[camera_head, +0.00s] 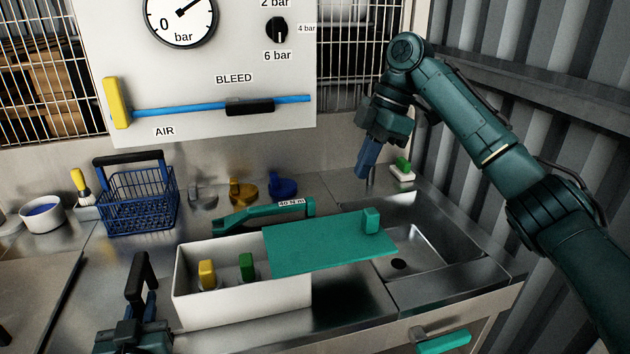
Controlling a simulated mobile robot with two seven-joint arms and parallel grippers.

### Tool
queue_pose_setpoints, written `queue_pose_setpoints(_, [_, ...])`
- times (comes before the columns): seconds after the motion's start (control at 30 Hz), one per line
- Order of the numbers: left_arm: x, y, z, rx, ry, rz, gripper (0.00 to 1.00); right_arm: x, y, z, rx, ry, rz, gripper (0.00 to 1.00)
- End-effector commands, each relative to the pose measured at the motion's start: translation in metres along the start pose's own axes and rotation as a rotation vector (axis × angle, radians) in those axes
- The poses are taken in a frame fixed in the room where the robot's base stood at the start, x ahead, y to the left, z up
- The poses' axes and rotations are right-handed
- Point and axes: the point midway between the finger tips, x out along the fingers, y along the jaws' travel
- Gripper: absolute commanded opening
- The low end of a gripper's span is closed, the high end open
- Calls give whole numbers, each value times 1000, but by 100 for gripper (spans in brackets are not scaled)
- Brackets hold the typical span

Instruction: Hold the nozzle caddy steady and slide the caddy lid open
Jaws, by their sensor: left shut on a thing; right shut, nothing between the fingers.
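The nozzle caddy (240,296) is a white box on the steel counter. Its teal lid (315,250), with an upright block grip (370,220), lies far to the right, covering only the caddy's right part and overhanging toward the sink. A yellow nozzle (207,273) and a green nozzle (246,266) show in the uncovered left part. My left gripper (140,318) is at the caddy's left end, shut on what looks like its black handle (138,282); the contact is partly hidden. My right gripper (364,170) is shut and empty, above and behind the lid, apart from it.
A teal tool marked 40 N m (262,213) lies behind the caddy. A blue wire basket (135,200) stands left. A sink (425,240) lies right, with a green-topped brush (402,168) behind it. A gauge panel (200,75) and corrugated wall (560,110) bound the space.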

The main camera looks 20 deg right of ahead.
Motion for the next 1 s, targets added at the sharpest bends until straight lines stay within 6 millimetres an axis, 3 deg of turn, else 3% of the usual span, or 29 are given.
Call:
queue_pose_setpoints(0.33, [0, 2, 0, -2, 1, 4, 0, -6, 0, 0, -1, 0, -1, 0])
queue_pose_setpoints(0.37, [0, 2, 0, -2, 1, 5, 17, -6, 0, 0, -1, 0, 0, 0])
queue_pose_setpoints(0.67, [0, 2, 0, -2, 1, 3, 42, -6, 0, 0, -1, 0, 0, 0])
queue_pose_setpoints(1.0, [0, 1, -9, -1, 5, 2, 42, -6, 0, 0, -1, 0, 0, 0])
